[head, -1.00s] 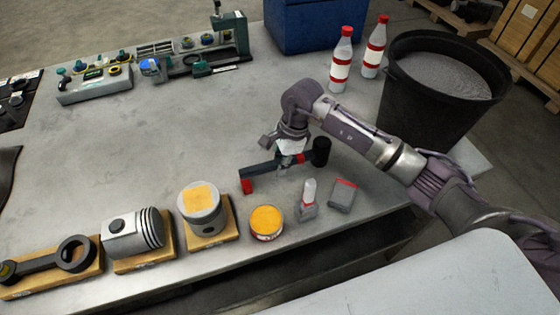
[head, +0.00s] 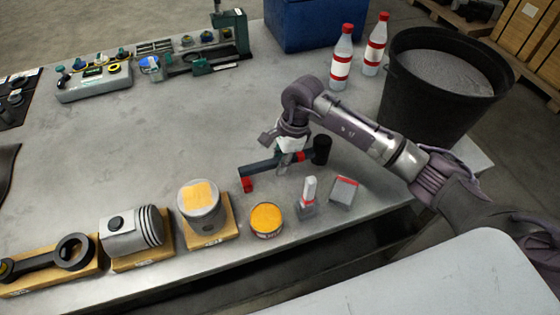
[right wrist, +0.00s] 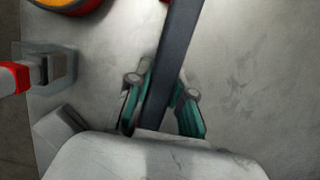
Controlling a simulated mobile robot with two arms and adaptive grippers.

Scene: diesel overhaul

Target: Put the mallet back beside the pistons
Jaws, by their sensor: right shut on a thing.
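The mallet lies across the table in the head view, with a dark handle (head: 262,167), a red end at the left and a black head (head: 321,149) at the right. My right gripper (head: 287,167) is shut on the handle from above. In the right wrist view the dark handle (right wrist: 175,60) runs between the two green fingers (right wrist: 160,106). I cannot tell whether the mallet touches the table. Two pistons, one lying (head: 133,230) and one upright (head: 203,205), sit on wooden blocks at the front left. My left gripper is not in view.
Bottles (head: 342,58) and a black bin (head: 440,85) are at the right. The table's middle is clear.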

